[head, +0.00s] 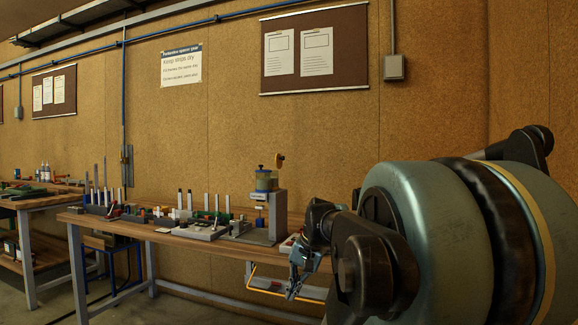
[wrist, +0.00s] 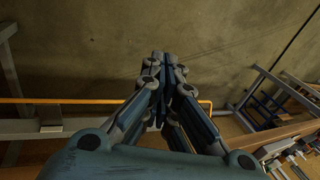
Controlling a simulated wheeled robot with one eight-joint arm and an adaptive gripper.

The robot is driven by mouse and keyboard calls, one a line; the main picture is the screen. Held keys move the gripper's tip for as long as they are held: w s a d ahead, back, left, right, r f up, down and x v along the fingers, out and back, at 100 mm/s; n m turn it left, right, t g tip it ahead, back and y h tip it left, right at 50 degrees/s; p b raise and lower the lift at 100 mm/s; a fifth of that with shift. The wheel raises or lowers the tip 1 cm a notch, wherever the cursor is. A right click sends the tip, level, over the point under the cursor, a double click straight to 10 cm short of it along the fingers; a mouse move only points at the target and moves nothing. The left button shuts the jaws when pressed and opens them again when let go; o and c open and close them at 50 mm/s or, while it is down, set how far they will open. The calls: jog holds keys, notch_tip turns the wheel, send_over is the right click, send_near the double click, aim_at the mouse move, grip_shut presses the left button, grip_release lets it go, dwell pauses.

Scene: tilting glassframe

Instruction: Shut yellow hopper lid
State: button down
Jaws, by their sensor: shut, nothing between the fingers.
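My gripper (head: 291,293) is in front of the bench, below and right of the hopper, pointing down and touching neither hopper nor lid. In the wrist view my gripper (wrist: 163,58) has its fingers together and empty, over the floor. The hopper and lid are not seen in the wrist view.
The workbench (head: 160,236) carries several blocks, pegs and tools left of the hopper stand (head: 276,213). A yellow rail (head: 270,291) runs below the bench front, near my gripper. A second bench (head: 40,199) stands at the far left. The wall is behind.

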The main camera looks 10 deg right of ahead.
jog(key=w+r+m+t+y, duration=0.1)
jog(key=w+r+m+y, duration=0.3)
jog(key=w+r, duration=0.7)
jog(key=m+t+y, duration=0.7)
jog(key=m, duration=0.9)
send_near(280, 162)
jog(key=shift+n, duration=0.3)
jog(key=x, duration=0.4)
jog(key=shift+w+a+r, duration=0.1)
jog(key=shift+a+r, duration=0.05)
jog(key=shift+a, duration=0.15)
